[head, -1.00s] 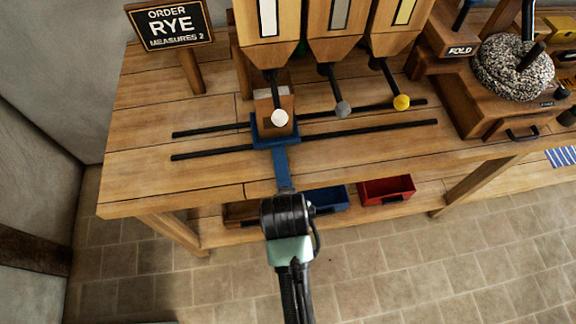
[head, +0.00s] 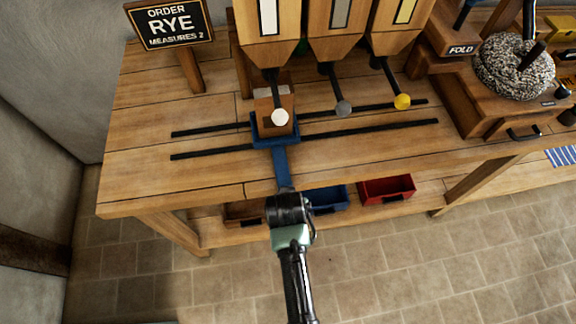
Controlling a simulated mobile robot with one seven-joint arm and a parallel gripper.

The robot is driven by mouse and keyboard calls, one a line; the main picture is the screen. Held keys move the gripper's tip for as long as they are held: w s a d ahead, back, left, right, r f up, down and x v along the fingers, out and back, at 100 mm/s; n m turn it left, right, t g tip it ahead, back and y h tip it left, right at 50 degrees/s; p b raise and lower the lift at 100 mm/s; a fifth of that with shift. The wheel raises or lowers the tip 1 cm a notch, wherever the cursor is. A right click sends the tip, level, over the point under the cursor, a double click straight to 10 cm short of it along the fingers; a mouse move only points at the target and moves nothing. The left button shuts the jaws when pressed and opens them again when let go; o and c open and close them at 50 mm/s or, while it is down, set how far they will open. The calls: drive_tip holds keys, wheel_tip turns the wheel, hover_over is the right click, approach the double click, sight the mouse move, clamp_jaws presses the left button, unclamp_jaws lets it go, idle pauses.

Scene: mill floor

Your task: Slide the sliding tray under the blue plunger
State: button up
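The sliding tray (head: 263,138) is blue and sits across the two dark rails, below the left hopper. It carries a wooden box (head: 265,107). Its flat blue handle (head: 281,168) reaches over the table's front edge. My gripper (head: 286,193) is at the near end of this handle; my wrist hides the fingers, so I cannot see whether they are closed on it.
The rails (head: 390,126) run right past hoppers with white (head: 280,117), grey (head: 343,108) and yellow (head: 402,102) knobs. A RYE sign (head: 170,25) stands at left. Blue (head: 330,198) and red (head: 388,190) bins sit below. A speckled lump (head: 512,66) is at right.

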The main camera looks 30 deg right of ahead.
clamp_jaws()
idle(1.1)
